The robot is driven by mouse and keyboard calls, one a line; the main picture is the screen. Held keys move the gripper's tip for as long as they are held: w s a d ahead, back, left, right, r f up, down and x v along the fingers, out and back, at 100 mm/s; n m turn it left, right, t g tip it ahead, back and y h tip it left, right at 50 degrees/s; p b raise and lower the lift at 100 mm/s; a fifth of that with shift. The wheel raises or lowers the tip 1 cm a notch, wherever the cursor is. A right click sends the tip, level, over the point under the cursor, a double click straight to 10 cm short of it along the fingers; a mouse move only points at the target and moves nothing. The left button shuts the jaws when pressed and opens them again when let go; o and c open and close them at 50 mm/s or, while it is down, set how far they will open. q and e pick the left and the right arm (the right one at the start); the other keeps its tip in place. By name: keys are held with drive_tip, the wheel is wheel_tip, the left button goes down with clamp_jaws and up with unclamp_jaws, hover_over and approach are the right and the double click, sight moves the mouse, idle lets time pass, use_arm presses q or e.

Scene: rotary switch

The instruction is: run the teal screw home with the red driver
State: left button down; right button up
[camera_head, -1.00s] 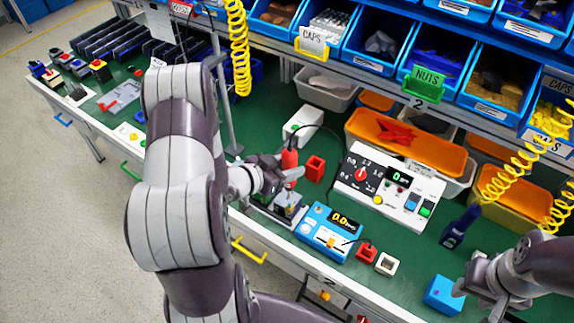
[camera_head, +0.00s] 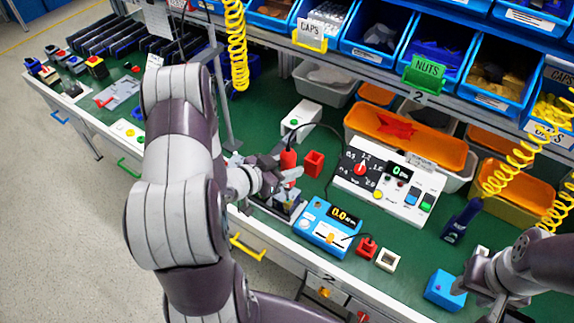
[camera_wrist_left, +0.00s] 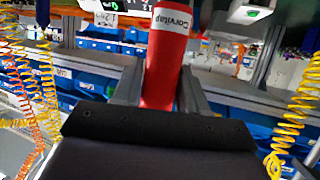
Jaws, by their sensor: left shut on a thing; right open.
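The red driver (camera_head: 288,163) stands roughly upright, with a cable running from its top. My left gripper (camera_head: 284,178) is shut on it, above a small fixture (camera_head: 284,207) near the table's front edge. In the left wrist view the red driver (camera_wrist_left: 166,60) sits between the two fingers, with a white label on its body. The teal screw and the driver's tip cannot be made out; the gripper and fixture hide that spot. My right gripper (camera_head: 482,286) is open at the lower right, next to a blue block (camera_head: 444,290).
A blue meter box (camera_head: 327,230) stands just right of the fixture. A red open holder (camera_head: 314,163) is behind it. A white control panel (camera_head: 385,187) with a red knob lies further right. Small red (camera_head: 366,248) and white (camera_head: 387,260) square parts lie near the front edge.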

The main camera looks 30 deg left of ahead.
use_arm(q)
drive_tip(key=shift+f+b, duration=0.5)
drive_tip(key=shift+f, duration=0.1)
idle(0.4)
drive_tip(key=shift+f, duration=0.4)
idle(1.7)
wheel_tip(320, 180, up, 5)
drive_tip(key=p, duration=0.4)
drive_tip(key=shift+f, duration=0.2)
